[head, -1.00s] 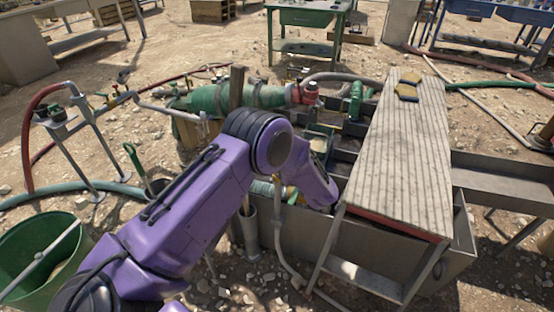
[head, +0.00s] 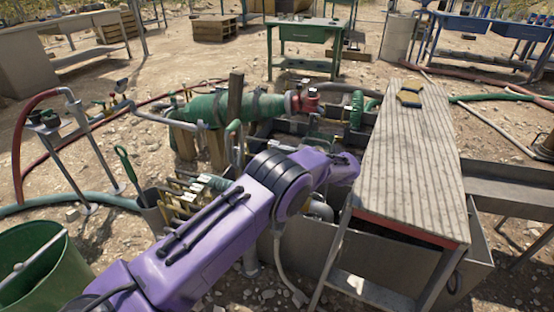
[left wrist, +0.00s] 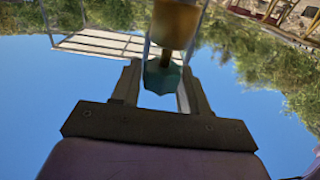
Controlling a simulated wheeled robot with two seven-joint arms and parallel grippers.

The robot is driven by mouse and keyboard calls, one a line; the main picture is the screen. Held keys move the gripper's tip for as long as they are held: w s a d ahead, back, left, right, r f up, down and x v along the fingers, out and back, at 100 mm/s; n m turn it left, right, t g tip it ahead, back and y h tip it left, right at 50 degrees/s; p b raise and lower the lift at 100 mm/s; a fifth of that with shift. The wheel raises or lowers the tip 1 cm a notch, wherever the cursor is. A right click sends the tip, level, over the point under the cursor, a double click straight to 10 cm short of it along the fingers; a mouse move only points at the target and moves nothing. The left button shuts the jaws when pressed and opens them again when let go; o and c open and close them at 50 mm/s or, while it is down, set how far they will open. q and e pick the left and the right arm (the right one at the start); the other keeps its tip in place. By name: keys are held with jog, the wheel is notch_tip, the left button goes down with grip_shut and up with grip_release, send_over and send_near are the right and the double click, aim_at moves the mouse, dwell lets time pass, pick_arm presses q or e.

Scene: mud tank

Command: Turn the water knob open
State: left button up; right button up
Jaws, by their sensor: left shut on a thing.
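In the left wrist view a teal knob (left wrist: 162,80) sits under a brass-coloured valve body (left wrist: 176,24), joined by a short dark stem. The two dark fingers of my left gripper (left wrist: 158,72) stand on either side of the knob and are shut on it. In the head view my purple left arm reaches from the lower left to the tank (head: 290,248) beside the ribbed board. There the arm hides the gripper and the knob. How far the knob is turned cannot be told. My right gripper is in neither view.
A ribbed board (head: 408,150) with yellow-and-dark gloves (head: 410,95) lies over the tank at the right of my arm. A green cylinder (head: 220,108) with a red fitting (head: 304,100) lies behind. A green bucket (head: 40,270) stands at the lower left.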

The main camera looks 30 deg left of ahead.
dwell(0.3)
pick_arm(q)
jog(key=o, duration=0.9)
jog(key=shift+a, duration=0.1)
jog(key=shift+o, duration=0.2)
jog(key=b+v, duration=0.1)
jog(key=v, duration=0.6)
jog(key=shift+d+b, duration=0.3)
jog(key=shift+b, duration=0.05)
